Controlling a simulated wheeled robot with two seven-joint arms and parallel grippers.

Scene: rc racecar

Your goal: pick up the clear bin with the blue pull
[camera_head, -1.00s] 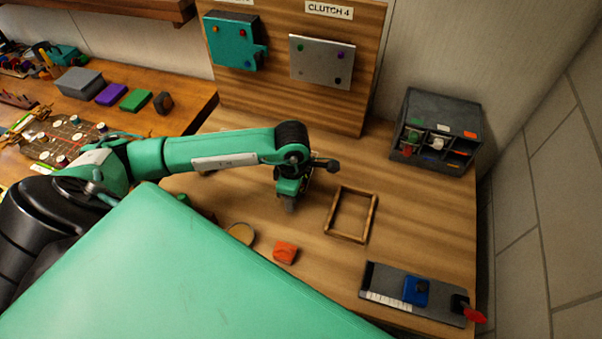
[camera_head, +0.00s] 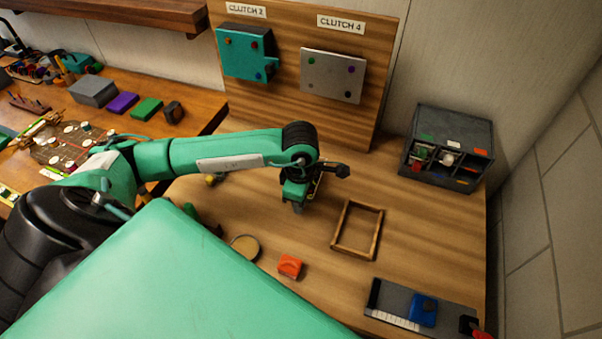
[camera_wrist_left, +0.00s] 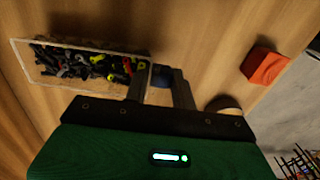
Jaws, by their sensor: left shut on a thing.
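In the left wrist view a clear bin (camera_wrist_left: 85,68) full of dark, yellow and red small parts lies on the wood to the left of the fingers. Its blue pull (camera_wrist_left: 161,76) sits at its near right end, between the two fingers of my left gripper (camera_wrist_left: 161,90). The gripper is shut on the pull. I cannot tell if the bin is off the table. My right gripper is not in view.
A wooden frame (camera_head: 336,232), an orange block (camera_head: 290,266) and a round tan disc (camera_head: 245,247) lie nearby. A dark sorter box (camera_head: 445,178) stands at the back right. A grey gauge with a blue block (camera_head: 423,310) is at the front right.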

